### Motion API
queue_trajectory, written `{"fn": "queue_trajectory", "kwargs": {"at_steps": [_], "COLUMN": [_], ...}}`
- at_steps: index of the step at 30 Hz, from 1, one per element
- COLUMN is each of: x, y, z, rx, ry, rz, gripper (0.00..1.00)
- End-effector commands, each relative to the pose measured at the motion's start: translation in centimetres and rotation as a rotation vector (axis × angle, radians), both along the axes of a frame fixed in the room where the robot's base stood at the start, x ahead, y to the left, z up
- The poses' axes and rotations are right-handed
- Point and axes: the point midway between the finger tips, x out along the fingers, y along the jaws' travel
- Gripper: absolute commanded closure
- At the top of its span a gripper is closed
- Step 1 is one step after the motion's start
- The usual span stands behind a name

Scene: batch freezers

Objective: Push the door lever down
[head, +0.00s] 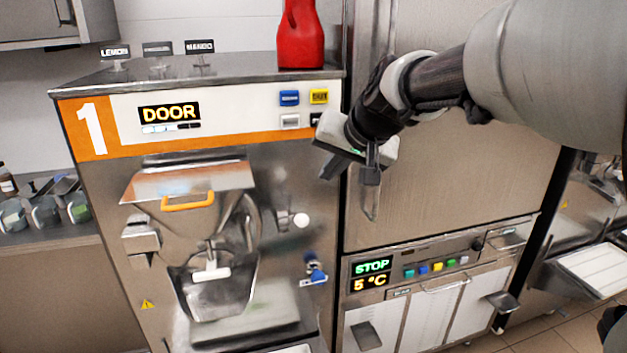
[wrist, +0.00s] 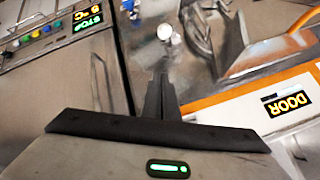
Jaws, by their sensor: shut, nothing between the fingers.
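The door lever (head: 302,220) has a white ball knob and sits on the steel front of the batch freezer marked 1, right of the hopper door (head: 185,212). The knob (wrist: 164,31) also shows near the top of the wrist view, ahead of the fingers. My gripper (head: 371,180) is shut and empty. In the head view it is above and right of the lever, in front of the neighbouring steel cabinet. In the wrist view the dark fingers (wrist: 158,85) are together, apart from the knob. The freezer's display (head: 169,113) reads DOOR.
A red bottle (head: 301,38) and flavour signs stand on the freezer's top. A blue-handled fitting (head: 315,270) is below the lever. The cabinet to the right carries a control panel (head: 440,265) reading STOP and 5 °C. Space between fingers and lever looks clear.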

Motion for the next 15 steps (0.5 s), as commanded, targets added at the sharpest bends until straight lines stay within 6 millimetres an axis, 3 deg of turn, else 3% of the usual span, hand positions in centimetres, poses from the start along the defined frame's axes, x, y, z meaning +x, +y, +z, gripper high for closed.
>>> {"fn": "queue_trajectory", "kwargs": {"at_steps": [5, 15], "x": [0.8, 5.2], "y": [0.4, 2.5], "z": [-1.1, -6.1], "rx": [-0.001, -0.001], "ry": [0.005, 0.006], "rz": [0.001, 0.002], "gripper": [1.0, 1.0]}}
